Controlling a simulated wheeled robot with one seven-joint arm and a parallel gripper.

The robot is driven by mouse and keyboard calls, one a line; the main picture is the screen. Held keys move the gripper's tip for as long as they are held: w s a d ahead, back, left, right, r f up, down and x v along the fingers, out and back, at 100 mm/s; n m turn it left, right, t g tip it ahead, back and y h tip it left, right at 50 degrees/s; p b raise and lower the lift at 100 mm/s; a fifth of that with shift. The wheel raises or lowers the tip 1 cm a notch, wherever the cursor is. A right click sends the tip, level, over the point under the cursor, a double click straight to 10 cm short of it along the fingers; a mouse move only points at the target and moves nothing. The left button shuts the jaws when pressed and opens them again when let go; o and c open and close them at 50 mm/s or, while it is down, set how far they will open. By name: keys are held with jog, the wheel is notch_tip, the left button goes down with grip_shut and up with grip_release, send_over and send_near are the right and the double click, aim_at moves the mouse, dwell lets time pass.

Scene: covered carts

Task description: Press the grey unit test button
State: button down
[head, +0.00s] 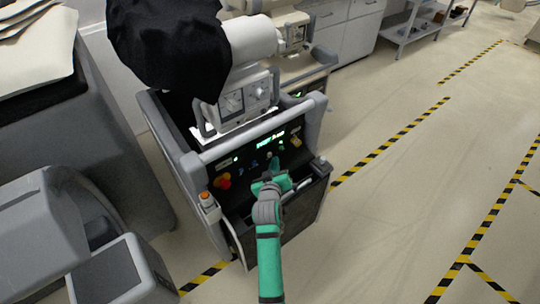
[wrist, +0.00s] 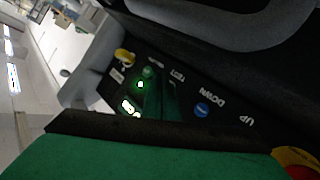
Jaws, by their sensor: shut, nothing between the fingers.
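The grey unit (head: 192,166) is a cart with a black sloped control panel (head: 238,171). In the wrist view the panel carries the labels UP, DOWN and TEST (wrist: 176,76). A blue button (wrist: 202,110) sits beside DOWN. The test button itself is not clearly visible; dark green finger shapes cover the area beside its label. My gripper (head: 280,180) is shut and empty, in front of the panel's lower right part in the head view. In the wrist view its fingertips (wrist: 160,88) are close to the TEST label. I cannot tell whether they touch the panel.
A red-and-yellow button (head: 222,181) sits at the panel's left, and a yellow knob (head: 296,142) at its right. A grey rail (head: 240,137) runs above the panel. A black cover (head: 165,45) drapes over equipment behind. Open floor (head: 400,210) lies to the right.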

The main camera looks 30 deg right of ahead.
jog(key=shift+s+d, duration=0.15)
jog(key=shift+s, duration=2.35)
jog(key=shift+w, duration=0.1)
